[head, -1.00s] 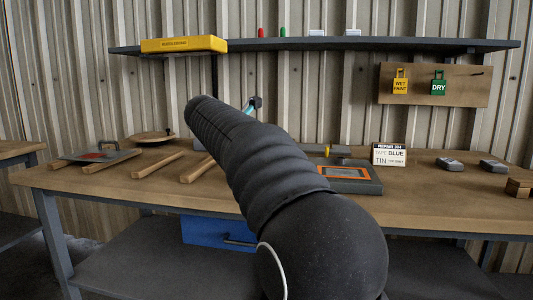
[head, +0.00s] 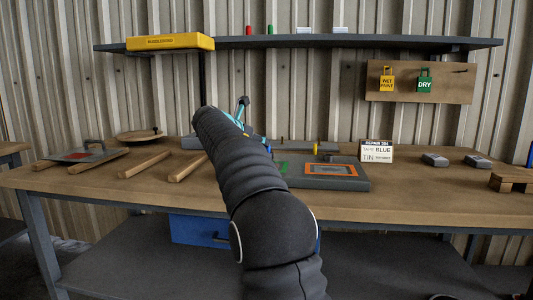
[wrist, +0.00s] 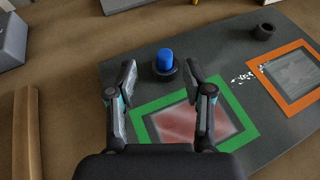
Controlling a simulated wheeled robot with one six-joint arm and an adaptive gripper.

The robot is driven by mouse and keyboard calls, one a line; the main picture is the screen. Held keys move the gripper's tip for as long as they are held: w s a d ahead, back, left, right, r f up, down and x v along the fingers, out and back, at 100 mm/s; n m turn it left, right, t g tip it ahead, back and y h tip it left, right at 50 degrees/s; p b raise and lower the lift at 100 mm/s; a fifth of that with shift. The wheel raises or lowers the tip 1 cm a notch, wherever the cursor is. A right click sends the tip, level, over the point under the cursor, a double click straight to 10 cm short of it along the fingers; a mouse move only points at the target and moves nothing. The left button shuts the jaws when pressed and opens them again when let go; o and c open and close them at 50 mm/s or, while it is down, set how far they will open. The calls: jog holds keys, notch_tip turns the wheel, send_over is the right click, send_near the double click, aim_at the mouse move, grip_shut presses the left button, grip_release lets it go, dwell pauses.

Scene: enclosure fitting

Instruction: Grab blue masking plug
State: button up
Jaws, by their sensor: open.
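The blue masking plug (wrist: 165,58) stands upright in a dark round collar on a dark grey panel in the wrist view. My gripper (wrist: 160,76) is open, with its two fingers apart on either side of the space just in front of the plug. Nothing is between the fingers. In the head view my arm hides most of the gripper, and I cannot clearly make out the plug there.
The panel (head: 350,184) bears a green frame (wrist: 146,133) around a reddish window and an orange frame (head: 331,164). A dark ring (wrist: 263,31) stands on it. A sign card (head: 377,151), grey blocks (head: 435,159) and wooden bars (head: 188,167) are on the bench.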

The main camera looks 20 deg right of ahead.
jog(key=shift+s+f+x, duration=0.1)
jog(key=shift+s+x, duration=0.05)
jog(key=shift+x, duration=1.15)
jog(key=shift+s+f+x, duration=0.1)
jog(key=shift+x, duration=1.2)
jog(key=c, duration=0.9)
